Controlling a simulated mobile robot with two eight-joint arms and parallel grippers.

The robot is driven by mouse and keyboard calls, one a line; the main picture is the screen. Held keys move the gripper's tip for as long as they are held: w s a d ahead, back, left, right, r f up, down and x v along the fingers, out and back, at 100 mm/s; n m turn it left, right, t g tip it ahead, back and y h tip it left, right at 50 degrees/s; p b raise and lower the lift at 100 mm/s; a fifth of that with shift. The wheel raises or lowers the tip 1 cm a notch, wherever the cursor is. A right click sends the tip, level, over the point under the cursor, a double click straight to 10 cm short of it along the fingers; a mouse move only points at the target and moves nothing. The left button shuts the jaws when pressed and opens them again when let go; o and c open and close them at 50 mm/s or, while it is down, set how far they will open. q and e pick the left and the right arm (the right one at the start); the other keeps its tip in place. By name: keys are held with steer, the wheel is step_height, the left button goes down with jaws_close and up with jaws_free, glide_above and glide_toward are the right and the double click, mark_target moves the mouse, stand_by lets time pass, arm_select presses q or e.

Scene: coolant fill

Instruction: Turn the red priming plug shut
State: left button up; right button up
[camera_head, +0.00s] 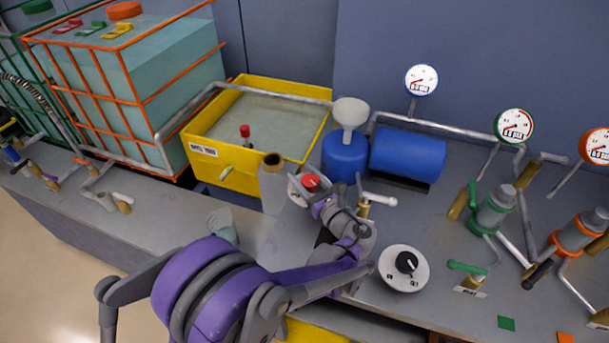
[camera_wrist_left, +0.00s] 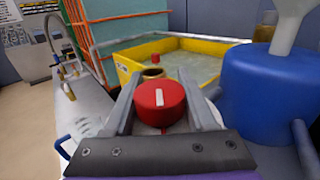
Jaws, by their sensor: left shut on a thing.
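The red priming plug (camera_head: 311,183) is a round red cap with a white mark on top, low on the bench near the grey standpipe. In the left wrist view the red plug (camera_wrist_left: 160,103) sits between the two fingers, its white mark pointing roughly along the view. My left gripper (camera_head: 313,190) is at the plug, and in the left wrist view the left gripper (camera_wrist_left: 163,105) is shut on it. My right gripper is not in view.
A yellow tank (camera_head: 225,153) of liquid, a blue pump (camera_head: 407,152) and a blue pot with a white funnel (camera_head: 345,155) stand behind. A black selector knob (camera_head: 407,262) is to the right. Gauges and green- and orange-banded valves fill the right side.

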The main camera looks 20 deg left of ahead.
arm_select(q)
steer(key=shift+s+a+n+g+y, duration=0.1)
steer(key=shift+s+n+g+y, duration=0.05)
steer(key=shift+n+g+y, duration=0.5)
steer(key=o, duration=1.4)
steer(key=shift+c, duration=0.2)
step_height(320, 180, up, 10)
steer(key=p, duration=0.1)
steer(key=shift+a, duration=0.1)
